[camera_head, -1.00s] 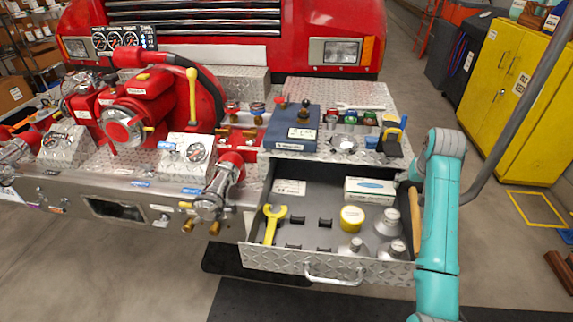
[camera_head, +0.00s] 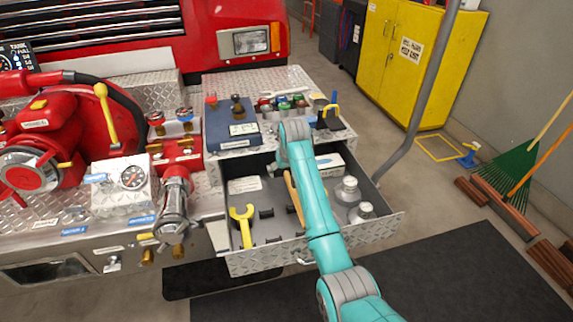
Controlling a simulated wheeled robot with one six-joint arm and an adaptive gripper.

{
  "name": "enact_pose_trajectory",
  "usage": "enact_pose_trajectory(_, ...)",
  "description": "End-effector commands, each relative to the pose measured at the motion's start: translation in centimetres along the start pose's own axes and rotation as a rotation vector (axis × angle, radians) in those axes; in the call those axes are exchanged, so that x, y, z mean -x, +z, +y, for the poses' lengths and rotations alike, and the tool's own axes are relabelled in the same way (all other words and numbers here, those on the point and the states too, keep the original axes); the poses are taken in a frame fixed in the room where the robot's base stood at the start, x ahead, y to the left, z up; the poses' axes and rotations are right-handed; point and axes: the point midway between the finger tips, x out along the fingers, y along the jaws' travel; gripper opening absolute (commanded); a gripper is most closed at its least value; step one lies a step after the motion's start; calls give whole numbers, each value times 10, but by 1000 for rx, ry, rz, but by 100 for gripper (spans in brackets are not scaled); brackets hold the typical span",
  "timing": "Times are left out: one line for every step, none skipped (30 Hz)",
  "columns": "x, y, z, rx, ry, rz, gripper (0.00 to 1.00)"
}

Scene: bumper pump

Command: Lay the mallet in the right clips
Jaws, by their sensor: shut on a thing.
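The mallet's wooden handle (camera_head: 293,196) shows just left of my teal arm, over the middle of the open drawer (camera_head: 262,262). Its head is hidden. My gripper (camera_head: 274,167) is mostly hidden behind my wrist, near the drawer's back edge, shut on the mallet. Small black clips (camera_head: 266,213) stand on the drawer floor, close to the handle. My arm covers part of the clip area, and I cannot tell whether the handle touches any clip.
A yellow spanner (camera_head: 242,225) lies at the drawer's left. Grey cone-shaped parts (camera_head: 347,191) and a white-and-teal box (camera_head: 329,165) are at the right. A blue case (camera_head: 232,127) and a black holder (camera_head: 328,118) stand on the deck behind.

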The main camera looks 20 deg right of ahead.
Motion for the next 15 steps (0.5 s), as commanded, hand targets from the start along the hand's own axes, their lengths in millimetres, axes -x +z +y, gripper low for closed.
enact_pose_trajectory(-4, 1, 0, 0, 0, 2, 19)
enact_pose_trajectory(-6, 2, 0, 0, 0, 2, 19)
enact_pose_trajectory(-10, 4, 0, 0, 0, 2, 19)
enact_pose_trajectory(-12, 5, 0, 0, 0, 2, 19)
enact_pose_trajectory(-15, 6, 0, 0, 0, 2, 19)
enact_pose_trajectory(-18, 7, 0, 0, 0, 2, 19)
enact_pose_trajectory(-21, 8, 0, 0, 0, 3, 19)
enact_pose_trajectory(-23, 9, 0, 0, 0, 2, 19)
enact_pose_trajectory(-26, 11, 0, 0, 0, 2, 19)
enact_pose_trajectory(-29, 12, 0, 0, 0, 2, 19)
enact_pose_trajectory(-31, 13, 0, 0, 0, 2, 19)
enact_pose_trajectory(-34, 14, 0, 0, 0, 3, 19)
enact_pose_trajectory(-36, 14, 0, 0, 0, 3, 19)
enact_pose_trajectory(-37, 15, 0, 0, 0, 3, 19)
enact_pose_trajectory(-39, 16, 0, 0, 0, 2, 19)
